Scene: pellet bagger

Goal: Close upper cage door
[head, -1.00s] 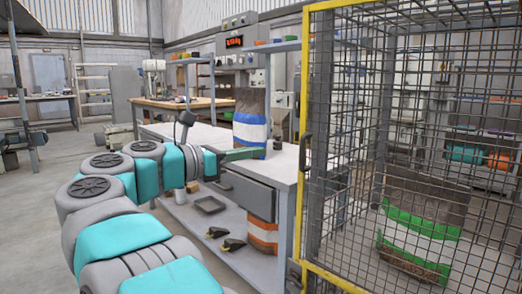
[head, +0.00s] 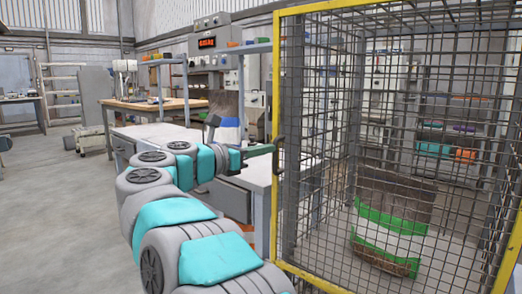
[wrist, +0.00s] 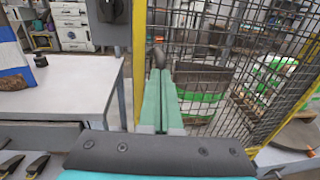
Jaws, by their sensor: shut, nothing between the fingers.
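The cage door has a yellow frame (head: 277,100) with dark wire mesh (head: 400,100) and stands in the right half of the head view. A dark handle (head: 279,152) sits on its left yellow post. My gripper (head: 272,149) is shut and empty, with its tip beside the handle in the head view. The handle (wrist: 158,56) shows just beyond the fingertips. I cannot tell whether they touch it.
A white-topped workbench (head: 155,133) stands left of the cage. A green and white bag (head: 390,235) stands behind the mesh. A wooden table (head: 150,106) is farther back. Open floor (head: 50,220) lies at the left.

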